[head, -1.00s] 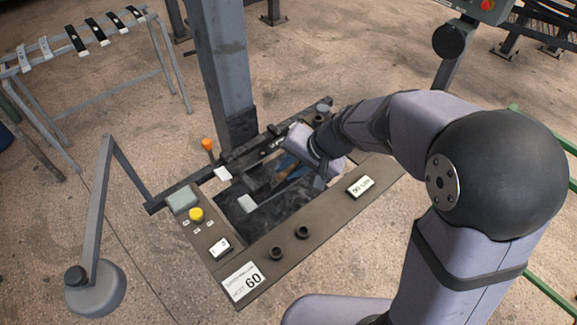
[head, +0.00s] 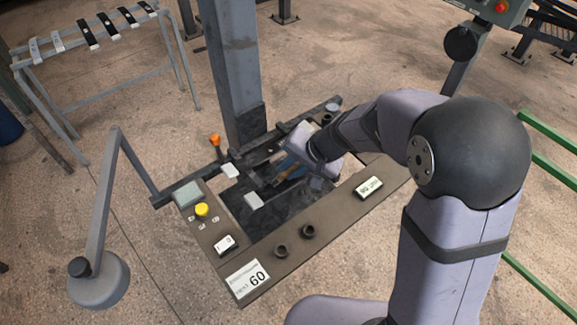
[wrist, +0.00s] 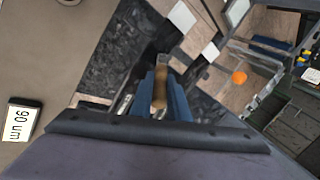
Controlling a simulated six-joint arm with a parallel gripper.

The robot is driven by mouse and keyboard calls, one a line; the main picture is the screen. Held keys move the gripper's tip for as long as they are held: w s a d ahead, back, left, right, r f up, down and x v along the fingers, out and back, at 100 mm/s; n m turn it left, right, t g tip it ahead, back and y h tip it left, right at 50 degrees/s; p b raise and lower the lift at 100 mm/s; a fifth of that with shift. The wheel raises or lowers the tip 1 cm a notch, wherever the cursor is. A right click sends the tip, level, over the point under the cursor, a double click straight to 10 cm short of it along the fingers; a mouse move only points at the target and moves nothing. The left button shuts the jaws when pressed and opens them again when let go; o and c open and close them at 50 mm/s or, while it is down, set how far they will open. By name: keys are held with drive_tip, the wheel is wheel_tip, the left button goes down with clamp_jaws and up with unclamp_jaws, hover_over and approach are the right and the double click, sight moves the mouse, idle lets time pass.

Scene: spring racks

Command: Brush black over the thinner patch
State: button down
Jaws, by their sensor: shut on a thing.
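My gripper (wrist: 160,95) has blue fingers shut on a brown-handled tool that looks like a brush (wrist: 159,88). The tool points away from my wrist, over the bench's dark tray. In the head view my gripper (head: 290,170) is over the right part of the tray, partly hidden by my wrist. The black surface (head: 245,219) shows mottled dark patches; I cannot tell which is thinner. Whether the tool's tip touches it is unclear. A display (head: 369,187) on the bench's front rim reads 90 um; it also shows in the wrist view (wrist: 19,121).
A yellow button (head: 202,209), a small display (head: 224,244) and a "60" label (head: 247,279) are at left. A post (head: 232,70) rises behind. A rack (head: 92,40) holds black and white strips.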

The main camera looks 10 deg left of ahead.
drive_tip(key=shift+s+a+p, duration=0.2)
drive_tip(key=shift+a+p, duration=0.3)
drive_tip(key=shift+a, duration=0.35)
drive_tip(key=shift+w+a+f+b, duration=0.15)
drive_tip(key=shift+b, duration=0.2)
drive_tip(key=a+p+v, duration=0.1)
drive_tip(key=p+v, duration=0.3)
drive_tip(key=v, duration=0.5)
drive_tip(key=shift+s+r+p, duration=0.4)
drive_tip(key=shift+a, duration=0.1)
